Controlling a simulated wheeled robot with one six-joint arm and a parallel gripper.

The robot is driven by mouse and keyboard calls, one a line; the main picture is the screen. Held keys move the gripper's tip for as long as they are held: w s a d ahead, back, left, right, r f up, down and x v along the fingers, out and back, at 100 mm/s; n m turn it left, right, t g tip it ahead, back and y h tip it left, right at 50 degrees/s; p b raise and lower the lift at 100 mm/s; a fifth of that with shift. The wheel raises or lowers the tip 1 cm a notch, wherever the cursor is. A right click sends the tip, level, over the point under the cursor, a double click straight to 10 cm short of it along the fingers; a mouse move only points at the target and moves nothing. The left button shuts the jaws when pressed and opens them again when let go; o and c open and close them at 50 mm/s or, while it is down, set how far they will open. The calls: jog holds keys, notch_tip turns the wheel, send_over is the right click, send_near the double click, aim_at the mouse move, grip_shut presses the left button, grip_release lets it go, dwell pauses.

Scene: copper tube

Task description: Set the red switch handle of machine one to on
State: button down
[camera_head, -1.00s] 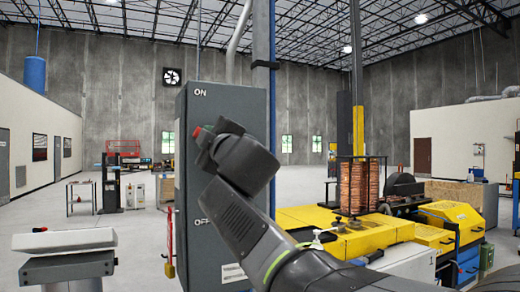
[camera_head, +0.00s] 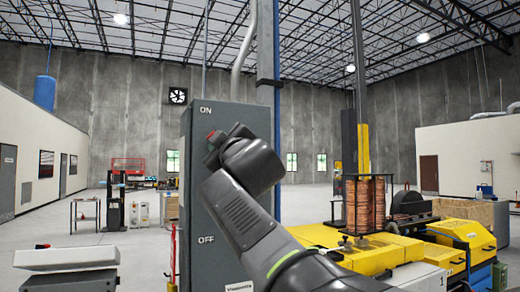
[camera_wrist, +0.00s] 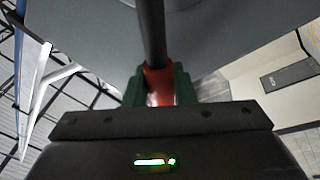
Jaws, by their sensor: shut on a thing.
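The grey switch cabinet (camera_head: 228,200) stands in the middle of the head view, with ON printed near its top and OFF lower down. My gripper (camera_head: 211,143) is at its front, a little below the ON label; my arm hides much of the cabinet's face. In the wrist view, the red switch handle (camera_wrist: 158,80) sits between the green fingers of my gripper (camera_wrist: 159,85), which is shut on it. The handle's dark bar (camera_wrist: 151,30) runs up from the red part towards the cabinet. In the head view the handle is mostly hidden by my gripper; only a bit of red shows.
A yellow machine (camera_head: 375,250) with copper coils (camera_head: 364,205) stands to the right of the cabinet. A pale-topped grey stand (camera_head: 67,258) is at the lower left. Open floor lies at left behind it.

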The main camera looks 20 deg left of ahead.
jog(key=shift+w+d+r+m+t, duration=0.2)
jog(key=shift+w+r+m+t, duration=0.1)
jog(key=shift+m, duration=0.3)
jog(key=shift+s, duration=0.1)
jog(key=c, duration=1.2)
grip_release()
jog(key=shift+c, duration=0.2)
jog(key=shift+d, duration=0.1)
jog(key=b+v, duration=0.4)
jog(key=v, duration=0.9)
jog(key=shift+s+d, duration=0.25)
jog(key=shift+d, duration=0.05)
jog(key=shift+r, duration=0.2)
jog(key=p+x, duration=0.1)
jog(key=x, duration=0.3)
jog(key=p+x, duration=0.1)
jog(key=x, duration=0.4)
jog(key=p+x, duration=0.1)
jog(key=x, duration=0.4)
jog(key=shift+f+p, duration=0.35)
